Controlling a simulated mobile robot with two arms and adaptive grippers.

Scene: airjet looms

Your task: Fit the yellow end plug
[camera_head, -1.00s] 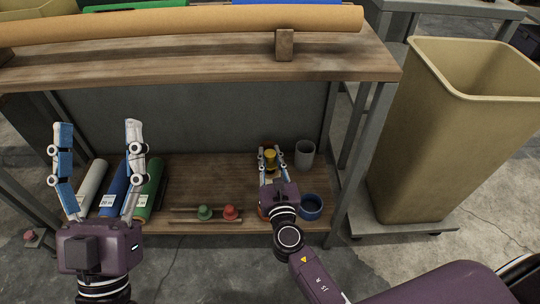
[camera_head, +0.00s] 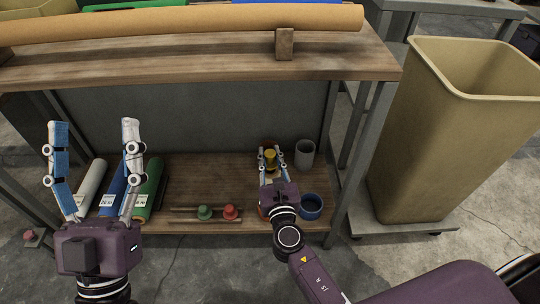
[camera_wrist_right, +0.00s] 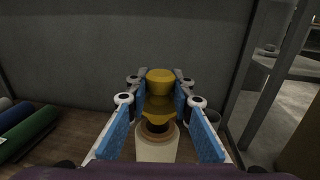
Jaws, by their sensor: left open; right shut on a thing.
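The yellow end plug (camera_head: 270,159) is held between the fingers of my right gripper (camera_head: 271,154), over the right part of the lower shelf. In the right wrist view the yellow plug (camera_wrist_right: 160,82) sits between the blue finger pads of the right gripper (camera_wrist_right: 160,76). Just below it in that view is a pale tube (camera_wrist_right: 157,149) with a brown rim and dark opening. The plug's lower end is close to this opening; I cannot tell whether they touch. My left gripper (camera_head: 91,126) is open and empty, in front of the rolls at the left.
A green plug (camera_head: 204,212) and red plug (camera_head: 231,212) are on the lower shelf (camera_head: 190,180). A blue ring (camera_head: 311,206) and grey cup (camera_head: 304,154) are near the right gripper. White, blue and green rolls (camera_head: 150,188) lie left. A tan bin (camera_head: 440,150) stands right.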

